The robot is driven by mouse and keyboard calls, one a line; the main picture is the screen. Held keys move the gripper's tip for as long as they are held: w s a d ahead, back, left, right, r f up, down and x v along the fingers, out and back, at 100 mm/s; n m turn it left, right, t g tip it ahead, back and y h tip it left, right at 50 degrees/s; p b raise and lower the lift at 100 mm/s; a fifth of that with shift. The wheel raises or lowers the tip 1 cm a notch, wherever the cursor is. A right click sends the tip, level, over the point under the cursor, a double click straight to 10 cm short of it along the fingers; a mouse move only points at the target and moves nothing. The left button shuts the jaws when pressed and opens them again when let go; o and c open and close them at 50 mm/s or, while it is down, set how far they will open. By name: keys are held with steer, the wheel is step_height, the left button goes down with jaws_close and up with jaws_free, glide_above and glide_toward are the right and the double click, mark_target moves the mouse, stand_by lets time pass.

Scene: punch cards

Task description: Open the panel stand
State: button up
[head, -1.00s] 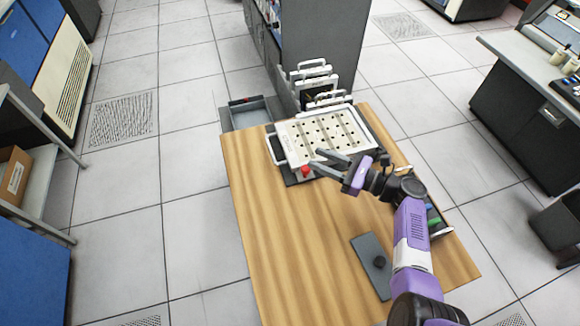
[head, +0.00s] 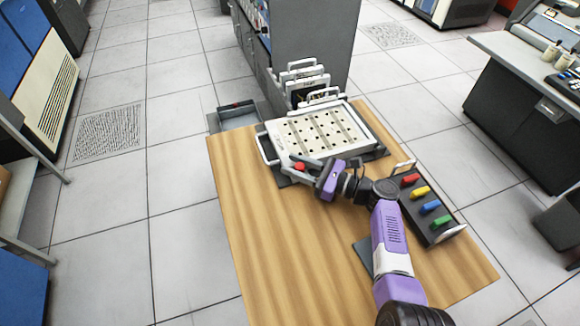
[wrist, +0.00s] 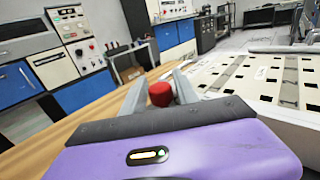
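The panel stand is a white panel (head: 320,133) with rows of dark holes, lying on a dark base on the wooden table in the head view. It also fills the right of the wrist view (wrist: 262,84). A red knob (head: 299,166) sits at its near left corner; in the wrist view the knob (wrist: 160,93) shows between my two grey fingers. My gripper (head: 303,168) is open around the knob, with one finger on each side. Whether either finger touches it is hard to tell. A white handle (head: 267,149) stands at the panel's left edge.
A dark block with red, yellow, blue and green pieces (head: 430,207) lies right of my arm. White-handled racks (head: 303,76) stand behind the panel, and a grey tray (head: 237,115) sits at the back left. The table's near left (head: 255,240) is clear.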

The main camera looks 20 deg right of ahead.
steer(key=shift+x, duration=0.8)
steer(key=shift+c, duration=0.5)
jaws_close()
stand_by(0.5)
